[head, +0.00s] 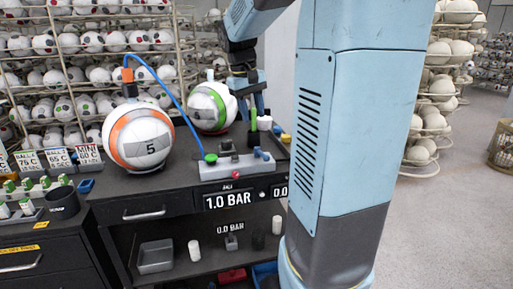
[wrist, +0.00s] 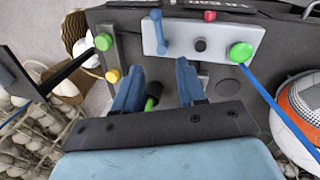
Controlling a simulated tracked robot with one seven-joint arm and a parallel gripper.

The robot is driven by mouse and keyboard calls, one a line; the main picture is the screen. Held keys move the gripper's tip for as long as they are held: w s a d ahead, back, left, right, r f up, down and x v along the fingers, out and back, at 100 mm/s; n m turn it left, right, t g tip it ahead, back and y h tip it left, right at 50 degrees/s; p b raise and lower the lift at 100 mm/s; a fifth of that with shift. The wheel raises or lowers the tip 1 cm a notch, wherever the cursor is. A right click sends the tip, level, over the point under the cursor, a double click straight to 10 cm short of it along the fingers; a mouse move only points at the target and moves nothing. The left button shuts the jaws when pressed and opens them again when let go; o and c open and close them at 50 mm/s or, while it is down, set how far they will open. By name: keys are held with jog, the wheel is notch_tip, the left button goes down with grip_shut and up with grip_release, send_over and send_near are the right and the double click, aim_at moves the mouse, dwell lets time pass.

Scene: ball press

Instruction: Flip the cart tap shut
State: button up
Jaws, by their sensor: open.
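The cart tap appears to be the small blue lever (wrist: 158,32) on a grey valve block (wrist: 215,40); in the wrist view it lies across the block's short side. In the head view the block (head: 238,166) sits on the black cart top, with the lever (head: 262,154) at its right end. My gripper (head: 257,106) is above and behind the block in the head view. In the wrist view my gripper (wrist: 158,80) is open, its two blue fingers apart and not touching the lever. A dark green-tipped piece (wrist: 153,94) shows between the fingers, its contact unclear.
A blue hose (head: 165,92) runs from the block's green coupling (head: 211,158) to the orange-ringed ball (head: 138,137). A green-ringed ball (head: 207,108) stands behind. Another block with green and yellow knobs (wrist: 108,58) is left of my fingers. Ball racks fill the back.

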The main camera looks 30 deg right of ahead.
aim_at(260, 151)
jog(key=f, duration=0.4)
jog(key=d+f, duration=0.1)
jog(key=f, duration=0.3)
jog(key=d+f, duration=0.1)
jog(key=f, duration=0.3)
jog(key=shift+s+d, duration=0.1)
jog(key=shift+d, duration=0.05)
jog(key=shift+r, duration=0.1)
grip_shut()
